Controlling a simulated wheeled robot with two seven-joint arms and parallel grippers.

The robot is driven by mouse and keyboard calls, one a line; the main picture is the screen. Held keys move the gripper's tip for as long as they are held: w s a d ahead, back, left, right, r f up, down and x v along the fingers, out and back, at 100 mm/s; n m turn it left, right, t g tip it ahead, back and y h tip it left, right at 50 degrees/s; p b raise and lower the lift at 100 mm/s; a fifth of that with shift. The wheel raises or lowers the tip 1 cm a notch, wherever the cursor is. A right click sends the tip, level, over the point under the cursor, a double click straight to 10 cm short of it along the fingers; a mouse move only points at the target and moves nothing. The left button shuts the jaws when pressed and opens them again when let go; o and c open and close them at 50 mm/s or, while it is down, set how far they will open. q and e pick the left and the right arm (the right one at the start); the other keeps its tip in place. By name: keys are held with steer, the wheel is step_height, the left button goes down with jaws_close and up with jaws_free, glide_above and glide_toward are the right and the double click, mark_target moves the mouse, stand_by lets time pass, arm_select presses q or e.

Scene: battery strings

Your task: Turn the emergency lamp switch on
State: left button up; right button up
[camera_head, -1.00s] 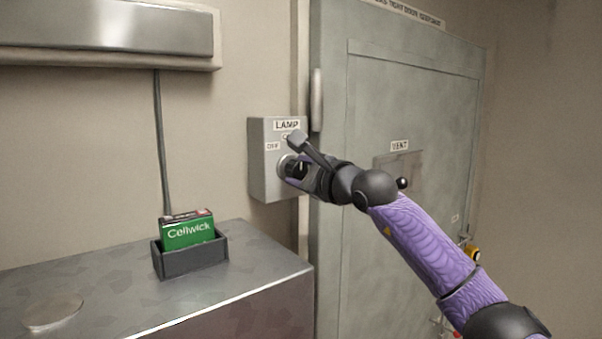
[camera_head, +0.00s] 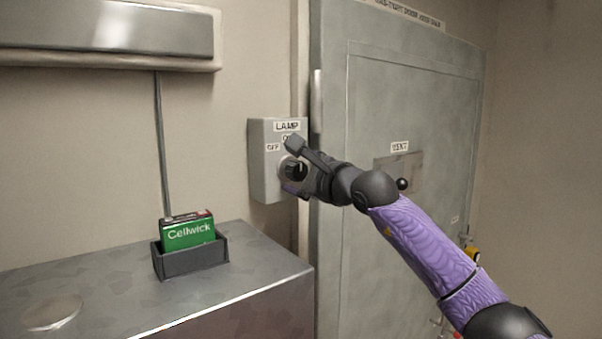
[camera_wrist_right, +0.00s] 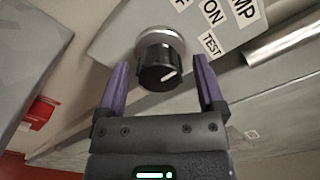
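The grey lamp switch box (camera_head: 262,178) is on the wall left of the door. It carries a LAMP label, and an OFF label shows at its upper left. Its black round knob (camera_head: 293,168) has a pale base and also shows in the right wrist view (camera_wrist_right: 158,66), with a white pointer line slanting up to the right. ON and TEST labels are right of it there. My right gripper (camera_wrist_right: 161,62) is open, with its purple fingers on either side of the knob and visible gaps to it. My left gripper is out of view.
A metal cabinet (camera_head: 110,290) stands below left, bearing a dark holder (camera_head: 192,262) with a green Cellwick battery (camera_head: 188,232). A grey door (camera_head: 415,105) with a vent panel (camera_head: 387,175) is at right. A long metal fixture (camera_head: 105,28) is upper left.

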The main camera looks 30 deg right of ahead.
steer(key=shift+s+f+b, duration=0.15)
steer(key=shift+s+b, duration=0.1)
steer(key=shift+b, duration=0.05)
steer(key=s+b, duration=0.5)
steer(key=s, duration=0.4)
steer(key=shift+s+d, duration=0.2)
steer(key=shift+d, duration=0.2)
